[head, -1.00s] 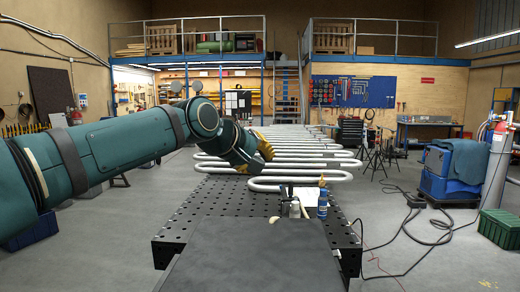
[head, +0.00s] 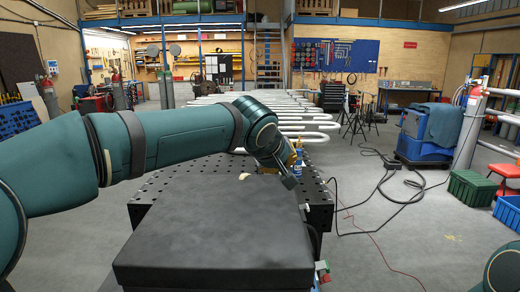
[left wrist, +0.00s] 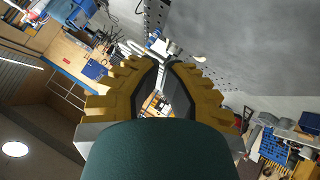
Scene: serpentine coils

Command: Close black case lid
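The black case (head: 215,215) fills the lower middle of the head view. Its dark, flat top faces up and its front edge is nearest me; I cannot tell whether a gap is left under the lid. My left gripper (head: 293,164) is at the far right corner of the case, partly hidden by its own wrist. In the left wrist view its yellow fingers (left wrist: 164,62) lean together at the tips, with nothing clearly held. A dark grey surface (left wrist: 235,50) lies beyond them. My right gripper is not in view.
A black perforated table (head: 318,205) lies under and behind the case. A blue bottle (head: 298,150) stands close to my left gripper. White serpentine coils (head: 290,122) run behind. A blue wheeled unit (head: 425,135) and cables are on the floor at right.

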